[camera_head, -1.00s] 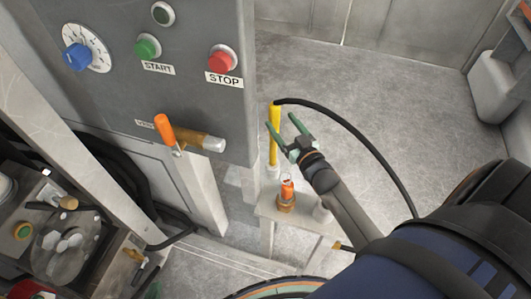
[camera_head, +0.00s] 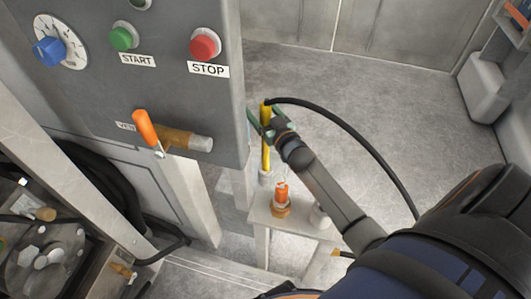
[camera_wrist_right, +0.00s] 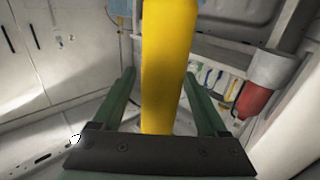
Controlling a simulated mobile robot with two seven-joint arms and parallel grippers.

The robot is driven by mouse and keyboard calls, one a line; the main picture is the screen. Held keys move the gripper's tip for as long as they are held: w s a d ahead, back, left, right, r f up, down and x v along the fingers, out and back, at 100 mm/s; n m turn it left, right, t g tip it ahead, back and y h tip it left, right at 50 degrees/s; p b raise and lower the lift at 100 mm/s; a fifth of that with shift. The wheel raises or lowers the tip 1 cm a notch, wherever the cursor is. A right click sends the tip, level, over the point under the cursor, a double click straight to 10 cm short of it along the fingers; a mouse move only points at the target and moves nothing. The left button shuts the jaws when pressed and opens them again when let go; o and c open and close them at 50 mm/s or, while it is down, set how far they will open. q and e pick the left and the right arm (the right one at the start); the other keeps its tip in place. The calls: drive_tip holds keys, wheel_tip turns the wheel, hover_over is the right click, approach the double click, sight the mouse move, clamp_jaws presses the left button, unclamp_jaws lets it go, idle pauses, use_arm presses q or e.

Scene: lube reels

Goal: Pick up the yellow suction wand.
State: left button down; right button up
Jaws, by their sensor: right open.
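The yellow suction wand (camera_head: 266,150) stands upright beside the grey control panel, its lower end in a pale holder by a small stand. A black hose runs from its top. In the right wrist view the wand (camera_wrist_right: 168,70) rises between the two green fingers. My right gripper (camera_head: 262,124) is around the wand's upper part, its fingers open with gaps on both sides in the right wrist view (camera_wrist_right: 160,98). My left gripper does not show.
The control panel (camera_head: 90,85), with START and STOP buttons and an orange-handled valve (camera_head: 145,128), is close left of the wand. A small stand (camera_head: 290,220) holds an orange-topped fitting (camera_head: 282,194). The black hose (camera_head: 350,130) arcs right. Floor behind is clear.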

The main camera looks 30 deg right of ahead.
drive_tip(key=shift+c, duration=0.2)
clamp_jaws()
idle(0.3)
idle(0.8)
